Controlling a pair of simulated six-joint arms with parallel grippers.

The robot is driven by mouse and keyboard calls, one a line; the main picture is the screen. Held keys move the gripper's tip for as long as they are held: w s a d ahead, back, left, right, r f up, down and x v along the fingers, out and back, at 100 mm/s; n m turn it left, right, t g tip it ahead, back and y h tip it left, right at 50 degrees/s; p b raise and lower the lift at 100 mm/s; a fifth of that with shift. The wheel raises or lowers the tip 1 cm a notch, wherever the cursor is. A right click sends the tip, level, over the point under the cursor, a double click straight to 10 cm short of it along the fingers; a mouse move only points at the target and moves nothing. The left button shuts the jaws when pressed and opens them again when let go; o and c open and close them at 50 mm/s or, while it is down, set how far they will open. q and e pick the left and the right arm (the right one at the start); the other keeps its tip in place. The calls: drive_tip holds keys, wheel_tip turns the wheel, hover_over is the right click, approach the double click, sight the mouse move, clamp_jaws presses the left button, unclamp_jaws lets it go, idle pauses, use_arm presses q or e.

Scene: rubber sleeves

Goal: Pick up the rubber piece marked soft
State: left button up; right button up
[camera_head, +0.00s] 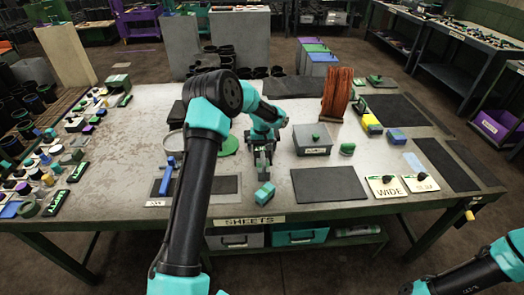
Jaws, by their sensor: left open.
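My left arm reaches over the table (115,140). Its gripper (263,165) is open, pointing down near the middle of the table. A small teal block (265,195) shows just in front of it; I cannot tell whether they touch. I cannot read the word soft on any piece. Many small green, black, white and purple pieces, such as a labelled green one (55,203), lie at the left of the table. My right arm enters at the bottom right; its gripper is out of view.
A grey lidded box (312,139) and a reddish-brown upright bundle (338,92) stand right of the gripper. A dark mat (328,184) lies bare in front. A card reading WIDE (386,188) is at the front right.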

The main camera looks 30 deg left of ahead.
sight(262, 147)
use_arm(q)
drive_tip(key=shift+c, duration=0.4)
drive_tip(key=c, duration=0.9)
drive_tip(key=shift+r, duration=0.1)
wheel_tip(262, 147, up, 18)
idle(0.4)
